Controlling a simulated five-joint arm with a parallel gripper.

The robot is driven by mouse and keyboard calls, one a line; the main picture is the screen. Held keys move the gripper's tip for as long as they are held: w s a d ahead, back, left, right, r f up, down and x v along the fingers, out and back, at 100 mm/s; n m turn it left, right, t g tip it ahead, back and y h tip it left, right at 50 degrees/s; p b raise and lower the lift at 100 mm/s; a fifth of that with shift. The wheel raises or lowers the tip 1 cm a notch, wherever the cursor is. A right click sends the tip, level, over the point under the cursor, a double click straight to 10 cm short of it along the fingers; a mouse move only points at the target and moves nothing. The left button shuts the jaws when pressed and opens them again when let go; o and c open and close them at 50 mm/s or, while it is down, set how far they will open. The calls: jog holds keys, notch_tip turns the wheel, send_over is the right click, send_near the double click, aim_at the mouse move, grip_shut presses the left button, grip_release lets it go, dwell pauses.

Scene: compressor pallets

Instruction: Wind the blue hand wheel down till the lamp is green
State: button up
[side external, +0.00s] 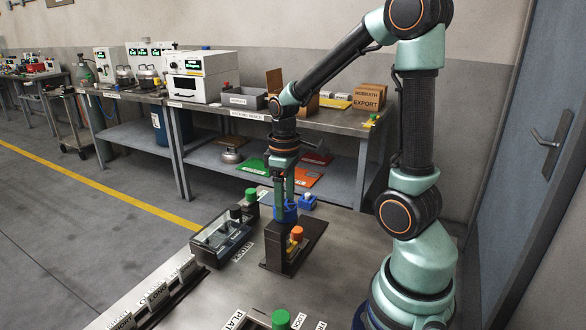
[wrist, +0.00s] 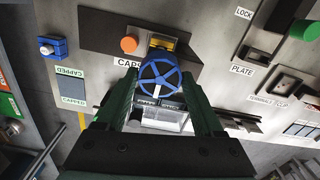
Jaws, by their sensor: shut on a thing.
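The blue hand wheel (side external: 288,216) stands on a dark stand (side external: 275,264) on the bench. In the wrist view the spoked wheel (wrist: 160,76) has a white mark on its lower side. My gripper (side external: 283,200) points straight down over the wheel, its two green fingers either side of the rim. It is shut on the wheel; the exact contact is hard to see. An orange round cap (side external: 297,232), perhaps the lamp, sits on the same stand and also shows in the wrist view (wrist: 129,43). I see no green light on this stand. A yellow part (wrist: 180,47) shows behind the wheel.
A clear-lidded tray (side external: 222,238) lies left of the stand, with a green knob (side external: 252,195) behind it. A small blue block (side external: 308,203) stands behind right. Another green knob (side external: 281,319) is at the front edge. Bare bench lies right of the stand.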

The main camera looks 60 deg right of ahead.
jog(key=shift+m, duration=0.3)
jog(key=m, duration=0.3)
jog(key=shift+m, duration=0.3)
jog(key=m, duration=0.4)
jog(key=shift+m, duration=0.3)
jog(key=m, duration=0.4)
jog(key=shift+r+m, duration=0.1)
jog(key=shift+m, duration=2.4)
jog(key=o, duration=1.4)
